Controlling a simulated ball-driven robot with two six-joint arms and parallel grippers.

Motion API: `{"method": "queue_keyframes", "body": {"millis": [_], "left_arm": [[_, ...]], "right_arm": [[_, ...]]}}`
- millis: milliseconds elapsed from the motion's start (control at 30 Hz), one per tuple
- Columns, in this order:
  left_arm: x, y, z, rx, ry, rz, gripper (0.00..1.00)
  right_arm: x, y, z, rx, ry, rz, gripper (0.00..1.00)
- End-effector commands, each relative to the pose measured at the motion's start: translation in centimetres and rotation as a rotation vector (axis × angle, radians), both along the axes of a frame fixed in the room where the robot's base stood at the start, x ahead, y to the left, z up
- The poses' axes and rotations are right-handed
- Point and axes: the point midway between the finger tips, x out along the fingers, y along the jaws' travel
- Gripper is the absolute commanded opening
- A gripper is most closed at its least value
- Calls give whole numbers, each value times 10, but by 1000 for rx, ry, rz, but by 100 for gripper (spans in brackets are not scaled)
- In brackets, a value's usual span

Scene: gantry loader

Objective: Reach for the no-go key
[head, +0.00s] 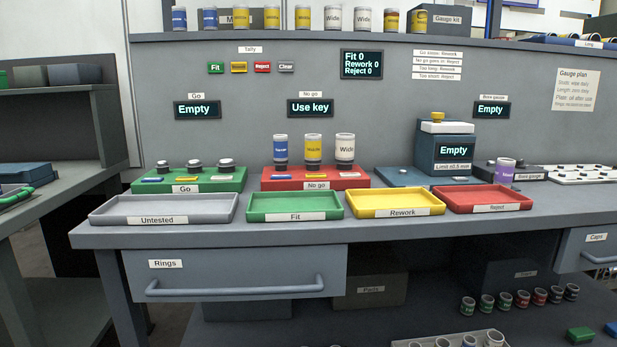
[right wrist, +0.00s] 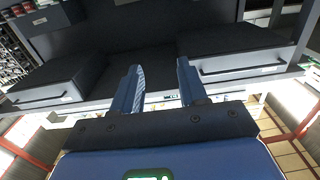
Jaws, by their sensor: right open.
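The red no-go block (head: 330,179) stands on the bench in the head view. Three capped plugs stand upright on it: a blue-and-white one (head: 280,149), a yellow one (head: 313,148) and a white one marked Wide (head: 345,148). I cannot tell which piece is the no-go key. The no-go display (head: 310,108) above reads "Use key". My right gripper (right wrist: 158,68) shows only in the right wrist view, open and empty, apart from everything, with drawers beyond it. My left gripper is not in view.
The green go block (head: 188,180) stands left of the no-go block. In front lie the Untested tray (head: 228,212), Fit tray (head: 255,214), Rework tray (head: 363,211) and Reject tray (head: 460,206), all empty. The Rings drawer (head: 235,265) is shut below the bench edge.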

Motion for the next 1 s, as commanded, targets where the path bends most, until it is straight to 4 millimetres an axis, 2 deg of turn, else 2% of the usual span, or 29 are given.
{"method": "queue_keyframes", "body": {"millis": [767, 1000], "left_arm": [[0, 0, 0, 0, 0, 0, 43], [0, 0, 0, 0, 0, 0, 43]], "right_arm": [[0, 0, 0, 0, 0, 0, 43], [0, 0, 0, 0, 0, 0, 6]]}}
